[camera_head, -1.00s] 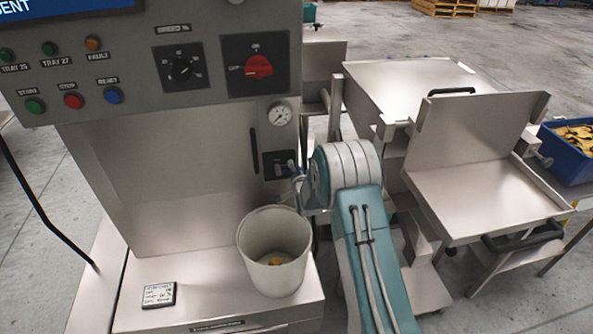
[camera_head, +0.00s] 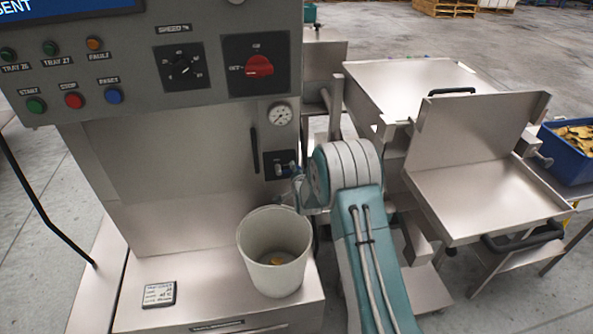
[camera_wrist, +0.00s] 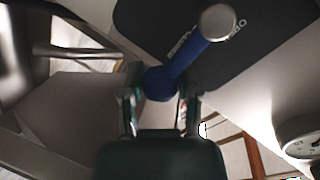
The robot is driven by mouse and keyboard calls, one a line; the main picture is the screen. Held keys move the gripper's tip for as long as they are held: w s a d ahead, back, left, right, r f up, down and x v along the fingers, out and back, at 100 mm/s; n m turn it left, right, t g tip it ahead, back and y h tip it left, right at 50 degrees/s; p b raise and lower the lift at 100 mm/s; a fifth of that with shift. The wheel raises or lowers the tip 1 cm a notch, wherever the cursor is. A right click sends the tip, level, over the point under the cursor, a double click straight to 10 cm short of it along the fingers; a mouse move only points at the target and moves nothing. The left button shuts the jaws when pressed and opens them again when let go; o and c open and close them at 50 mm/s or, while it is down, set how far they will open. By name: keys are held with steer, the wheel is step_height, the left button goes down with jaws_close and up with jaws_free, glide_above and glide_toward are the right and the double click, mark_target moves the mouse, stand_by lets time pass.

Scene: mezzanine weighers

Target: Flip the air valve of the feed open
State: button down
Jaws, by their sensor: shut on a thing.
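The air valve (camera_head: 281,165) sits on a small dark plate on the front of the steel machine, below the round gauge (camera_head: 280,115). In the wrist view its blue lever (camera_wrist: 184,65) runs from a silver round end down to a rounded blue tip. My gripper (camera_wrist: 159,84) is shut on the blue tip, with one finger on each side. The dark plate (camera_wrist: 150,18) behind the lever carries lettering that shows upside down. In the head view my arm hides most of the gripper and part of the lever.
A pale bucket (camera_head: 274,250) with a little yellowish content stands on the machine's ledge, just below my gripper. A red rotary switch (camera_head: 259,66) is above the gauge. Steel trays (camera_head: 490,195) stand right of my arm. A blue crate (camera_head: 570,165) is at far right.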

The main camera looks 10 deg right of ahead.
mark_target(278, 151)
steer(key=n, duration=0.1)
steer(key=r+n, duration=0.1)
steer(key=r+n+h, duration=0.1)
steer(key=shift+a+r, duration=0.2)
steer(key=shift+a, duration=0.05)
steer(key=r+n, duration=0.1)
steer(key=n, duration=0.1)
steer(key=a+r+n+h, duration=0.1)
steer(key=n, duration=0.1)
steer(key=shift+a+t, duration=0.2)
steer(key=shift+t, duration=0.2)
steer(key=n, duration=0.1)
steer(key=a+r+n, duration=0.1)
steer(key=n, duration=0.1)
steer(key=a+n+h, duration=0.1)
steer(key=shift+a+r+n+t, duration=0.2)
steer(key=shift+a+n+t, duration=0.05)
steer(key=shift+n+t, duration=0.15)
steer(key=shift+a+n+t, duration=0.2)
steer(key=shift+a+n, duration=0.25)
steer(key=shift+n, duration=0.35)
steer(key=shift+a+n+t, duration=0.2)
steer(key=shift+a+n, duration=0.2)
steer(key=shift+n, duration=0.4)
steer(key=shift+c, duration=1.6)
jaws_free()
steer(key=shift+a, duration=0.15)
